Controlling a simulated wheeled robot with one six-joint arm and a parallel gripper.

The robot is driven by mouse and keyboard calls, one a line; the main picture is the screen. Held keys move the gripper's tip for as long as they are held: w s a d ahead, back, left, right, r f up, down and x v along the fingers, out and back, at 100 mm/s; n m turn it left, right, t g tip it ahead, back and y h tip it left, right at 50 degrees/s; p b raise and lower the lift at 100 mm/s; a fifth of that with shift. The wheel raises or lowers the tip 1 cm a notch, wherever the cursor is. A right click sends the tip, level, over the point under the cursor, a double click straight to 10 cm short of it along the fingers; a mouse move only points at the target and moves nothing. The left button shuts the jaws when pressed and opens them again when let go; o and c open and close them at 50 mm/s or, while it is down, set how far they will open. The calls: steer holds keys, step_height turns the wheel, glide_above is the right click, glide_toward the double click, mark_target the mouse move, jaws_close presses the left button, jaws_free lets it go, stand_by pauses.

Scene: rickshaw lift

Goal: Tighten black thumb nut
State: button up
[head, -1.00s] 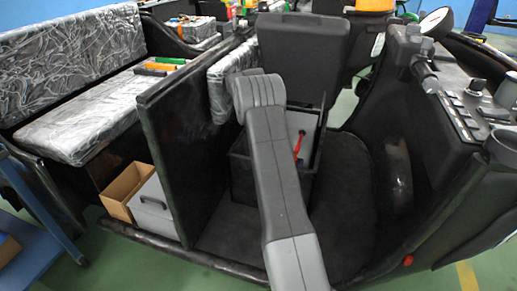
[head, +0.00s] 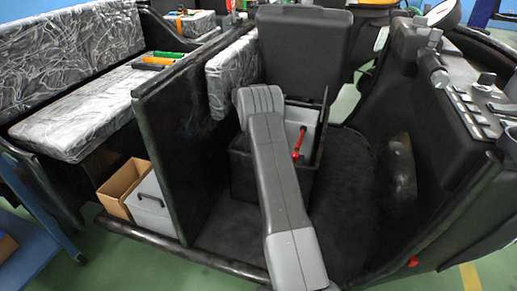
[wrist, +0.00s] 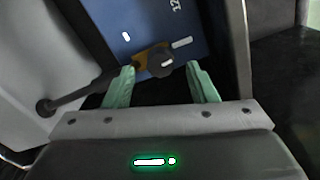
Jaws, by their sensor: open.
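In the wrist view, a round black thumb nut (wrist: 160,65) sits on a brass-coloured terminal lug (wrist: 143,57) on top of a blue battery (wrist: 125,18). A black cable (wrist: 75,97) runs from the lug down to the left. My gripper (wrist: 160,69) is open, with its two green fingers apart. In the picture the nut lies between and just beyond the fingertips; I cannot tell the exact gap in depth. Nothing is held. In the head view my gripper and the nut are hidden behind my arm, at the open black battery box (head: 242,172).
A red handle or cable (head: 299,142) shows at the box's right side. The raised black seat (head: 305,45) stands behind it. A black partition (head: 185,140) is to the left and the dashboard (head: 470,95) to the right. The floor mat (head: 345,190) is clear.

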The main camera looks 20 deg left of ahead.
steer(key=shift+f, duration=1.8)
steer(key=c, duration=1)
steer(key=shift+m, duration=0.8)
steer(key=o, duration=1)
step_height(320, 180, up, 14)
steer(key=p, duration=0.2)
